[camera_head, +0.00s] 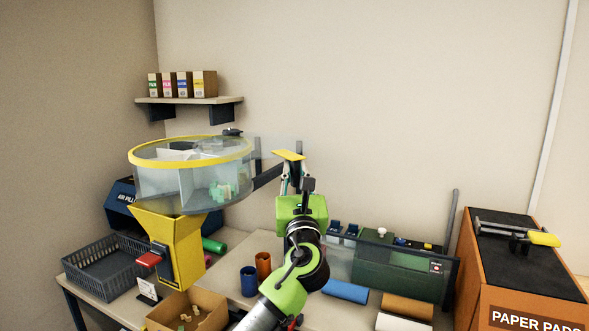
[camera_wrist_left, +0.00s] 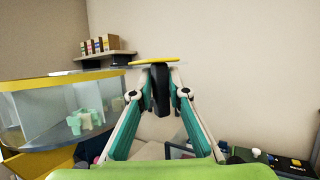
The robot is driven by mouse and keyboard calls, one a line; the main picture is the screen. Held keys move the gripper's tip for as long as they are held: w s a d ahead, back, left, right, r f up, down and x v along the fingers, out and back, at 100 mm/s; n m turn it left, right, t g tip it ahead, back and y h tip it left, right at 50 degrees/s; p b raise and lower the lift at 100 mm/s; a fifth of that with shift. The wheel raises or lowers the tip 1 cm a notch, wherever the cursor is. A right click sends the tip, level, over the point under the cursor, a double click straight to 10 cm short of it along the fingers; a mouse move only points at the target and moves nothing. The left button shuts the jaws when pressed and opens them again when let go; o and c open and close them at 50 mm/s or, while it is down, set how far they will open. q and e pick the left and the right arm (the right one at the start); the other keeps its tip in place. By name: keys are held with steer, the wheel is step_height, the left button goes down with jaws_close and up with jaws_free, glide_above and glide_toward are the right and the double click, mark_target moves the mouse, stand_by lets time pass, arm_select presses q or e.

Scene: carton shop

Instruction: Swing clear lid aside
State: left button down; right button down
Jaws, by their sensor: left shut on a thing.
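The clear lid (camera_head: 215,146) lies over the top of a round, clear-walled drum (camera_head: 160,185) with a yellow rim, at the left in the head view. A yellow tab (camera_head: 289,155) sticks out at the lid's right side, and shows in the left wrist view (camera_wrist_left: 158,61). My left gripper (camera_head: 291,170) is just under this tab. In the left wrist view the fingertips (camera_wrist_left: 160,88) are closed on the dark, upright piece below the tab. How far the lid covers the drum is hard to tell, as it is see-through. My right gripper is out of view.
A yellow chute (camera_head: 172,245) with a red knob is below the drum, above an open carton (camera_head: 187,316). A grey crate (camera_head: 105,268) is at left. A shelf (camera_head: 190,100) with small boxes hangs behind. A green machine (camera_head: 390,262) and orange cabinet (camera_head: 515,260) stand right.

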arm_select(q)
steer(key=shift+w+d, duration=0.3)
steer(key=shift+d, duration=0.05)
steer(key=shift+w+d, duration=0.35)
steer(key=shift+d, duration=0.05)
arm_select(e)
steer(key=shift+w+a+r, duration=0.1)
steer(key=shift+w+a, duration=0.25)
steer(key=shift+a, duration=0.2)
arm_select(q)
steer(key=shift+a, duration=0.1)
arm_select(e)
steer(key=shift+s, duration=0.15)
arm_select(q)
steer(key=c, duration=2)
jaws_free()
steer(key=shift+c, duration=0.2)
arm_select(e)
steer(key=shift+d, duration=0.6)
arm_select(q)
steer(key=v, duration=1.2)
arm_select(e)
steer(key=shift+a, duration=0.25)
